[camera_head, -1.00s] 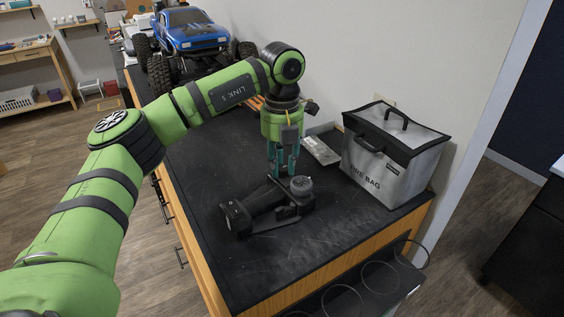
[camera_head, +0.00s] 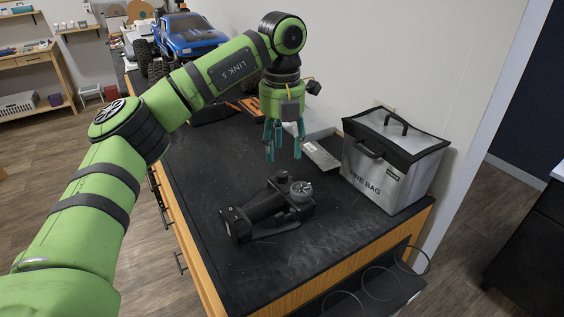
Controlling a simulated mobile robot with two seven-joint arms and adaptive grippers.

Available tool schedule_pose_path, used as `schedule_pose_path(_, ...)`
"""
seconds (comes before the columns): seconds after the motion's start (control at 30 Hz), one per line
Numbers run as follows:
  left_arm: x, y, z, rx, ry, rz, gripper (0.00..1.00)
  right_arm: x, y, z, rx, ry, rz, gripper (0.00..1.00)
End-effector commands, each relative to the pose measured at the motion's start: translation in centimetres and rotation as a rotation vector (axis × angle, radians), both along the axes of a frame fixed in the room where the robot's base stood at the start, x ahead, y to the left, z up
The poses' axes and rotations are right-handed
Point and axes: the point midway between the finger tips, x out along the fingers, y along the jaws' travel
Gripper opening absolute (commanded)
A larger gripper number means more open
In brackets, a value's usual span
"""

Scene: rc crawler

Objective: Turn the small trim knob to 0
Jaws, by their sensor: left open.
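A black handheld RC transmitter (camera_head: 262,211) lies on the dark worktop (camera_head: 210,262), with a grey steering wheel (camera_head: 301,190) at its right end. The small trim knob is too small to make out, so its setting cannot be read. My left gripper (camera_head: 285,155) points down above and behind the transmitter. Its teal fingers are spread open and hold nothing, clear of the transmitter. My right gripper is not in view.
A silver fire bag (camera_head: 390,165) stands right of the transmitter. A flat grey tray-like item (camera_head: 322,154) lies behind, near the wall. A blue crawler truck (camera_head: 190,36) stands at the far end. The front worktop is clear.

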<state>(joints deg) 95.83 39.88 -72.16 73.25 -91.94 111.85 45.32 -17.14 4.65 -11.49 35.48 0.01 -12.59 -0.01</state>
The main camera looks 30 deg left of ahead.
Motion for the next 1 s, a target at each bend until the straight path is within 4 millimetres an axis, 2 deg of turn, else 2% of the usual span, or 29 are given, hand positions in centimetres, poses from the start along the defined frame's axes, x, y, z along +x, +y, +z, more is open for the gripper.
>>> schedule_pose_path(0.03,0.0,0.0,1.3,-0.001,-0.003,0.000,0.50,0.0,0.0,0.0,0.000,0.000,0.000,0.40)
schedule_pose_path(0.13,0.0,-0.1,3.4,0.000,-0.003,0.000,0.50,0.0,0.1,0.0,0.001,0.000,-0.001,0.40)
schedule_pose_path(0.33,0.0,0.0,5.5,0.001,-0.001,-0.001,0.50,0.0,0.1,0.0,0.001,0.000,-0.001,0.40)
schedule_pose_path(1.0,0.0,0.0,6.0,0.001,0.001,-0.001,0.50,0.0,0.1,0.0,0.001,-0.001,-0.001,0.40)
